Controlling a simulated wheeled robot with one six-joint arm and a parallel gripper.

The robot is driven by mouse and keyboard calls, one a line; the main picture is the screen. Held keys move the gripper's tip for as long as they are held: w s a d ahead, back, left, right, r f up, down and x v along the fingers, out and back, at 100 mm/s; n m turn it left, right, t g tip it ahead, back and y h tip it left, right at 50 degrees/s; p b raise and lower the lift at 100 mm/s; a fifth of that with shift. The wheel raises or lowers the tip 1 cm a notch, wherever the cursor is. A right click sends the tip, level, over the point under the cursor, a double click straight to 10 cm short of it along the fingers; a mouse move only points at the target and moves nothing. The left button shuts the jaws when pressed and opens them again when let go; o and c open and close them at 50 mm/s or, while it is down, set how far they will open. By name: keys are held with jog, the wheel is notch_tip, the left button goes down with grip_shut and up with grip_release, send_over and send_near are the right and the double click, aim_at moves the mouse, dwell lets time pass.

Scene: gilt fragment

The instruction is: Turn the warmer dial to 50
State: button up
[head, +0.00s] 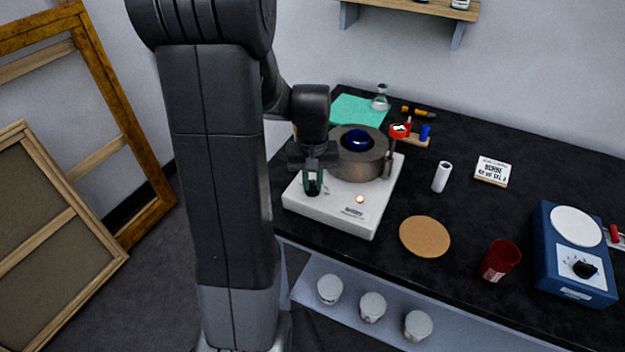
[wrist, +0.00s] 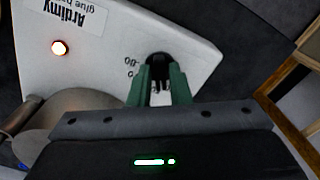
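The warmer is a white box (head: 335,210) with a grey round pot holder on top and a lit orange lamp (wrist: 59,48). Its black dial (wrist: 158,60) sits on the white panel; part of it is hidden by my fingers. A printed "0" shows beside it, but the full scale and the setting cannot be read. My gripper (head: 313,188) points down over the panel. In the wrist view its green fingers (wrist: 160,80) stand apart, one on each side of the dial. I cannot tell whether they press on it.
A blue hotplate (head: 575,285) with its own dial stands far right. A cork disc (head: 424,237), a red cup (head: 500,260), a white cylinder (head: 441,177) and a sign (head: 492,171) lie on the black bench. A red-topped item (head: 400,130) stands behind the pot holder.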

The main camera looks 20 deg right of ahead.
aim_at(312, 185)
grip_shut()
jog(key=shift+m, duration=1.5)
jog(key=shift+o, duration=2.2)
grip_release()
jog(key=shift+r, duration=0.1)
notch_tip(312, 185, up, 14)
